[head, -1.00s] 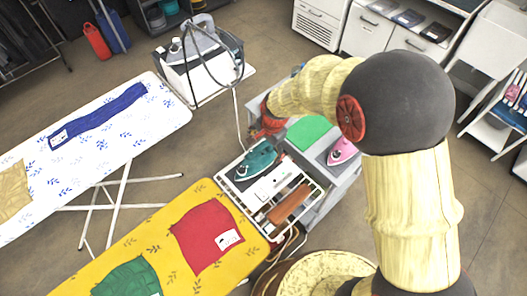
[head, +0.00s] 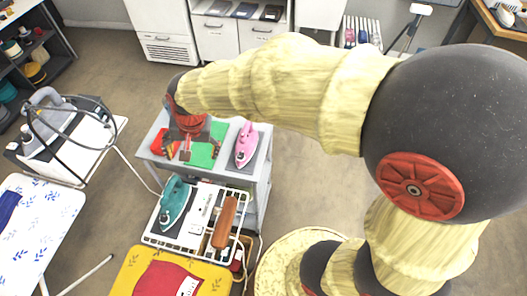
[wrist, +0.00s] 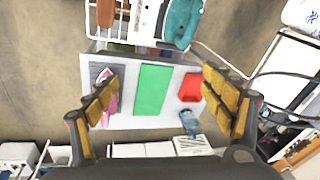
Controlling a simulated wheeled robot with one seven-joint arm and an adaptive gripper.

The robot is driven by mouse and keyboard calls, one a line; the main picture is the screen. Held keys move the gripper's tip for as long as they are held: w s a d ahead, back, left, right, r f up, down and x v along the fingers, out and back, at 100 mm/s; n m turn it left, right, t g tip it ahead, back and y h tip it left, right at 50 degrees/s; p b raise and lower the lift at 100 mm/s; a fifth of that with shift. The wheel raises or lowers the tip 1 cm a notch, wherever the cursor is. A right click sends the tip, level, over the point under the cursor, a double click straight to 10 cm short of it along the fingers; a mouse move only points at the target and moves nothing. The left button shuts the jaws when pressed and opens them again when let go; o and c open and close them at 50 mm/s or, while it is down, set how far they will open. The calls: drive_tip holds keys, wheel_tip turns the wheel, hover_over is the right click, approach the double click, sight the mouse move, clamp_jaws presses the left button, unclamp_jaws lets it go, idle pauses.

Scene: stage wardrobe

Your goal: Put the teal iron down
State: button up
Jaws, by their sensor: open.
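The teal iron (head: 174,200) lies on the left part of the white wire rack (head: 150,236) at the end of the yellow ironing board (head: 128,285). It also shows at the top of the wrist view (wrist: 183,20). My gripper (head: 187,148) is open and empty above the grey cart (head: 236,172), apart from the iron. In the wrist view its fingers (wrist: 160,88) are spread wide over the cart top, with the iron beyond them.
The cart top holds a green mat (wrist: 152,90), a pink iron (head: 246,145) on a grey pad, and a red item (wrist: 190,88). A brown padded piece (head: 224,222) shares the rack. A steam iron station (head: 50,125) stands at left.

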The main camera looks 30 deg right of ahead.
drive_tip(key=s+d+r+n+t, duration=0.1)
drive_tip(key=s+d+r+n, duration=0.1)
drive_tip(key=s+d+r, duration=0.3)
drive_tip(key=s+d+r+n+t+h, duration=0.1)
drive_tip(key=s+d+r+n, duration=0.2)
drive_tip(key=s+d+r, duration=0.3)
drive_tip(key=s+d, duration=0.3)
drive_tip(key=s, duration=0.3)
drive_tip(key=shift+s+r+t+h, duration=0.15)
drive_tip(key=shift+r+t+h, duration=0.15)
drive_tip(key=shift+t, duration=0.1)
drive_tip(key=shift+f, duration=0.15)
idle(0.4)
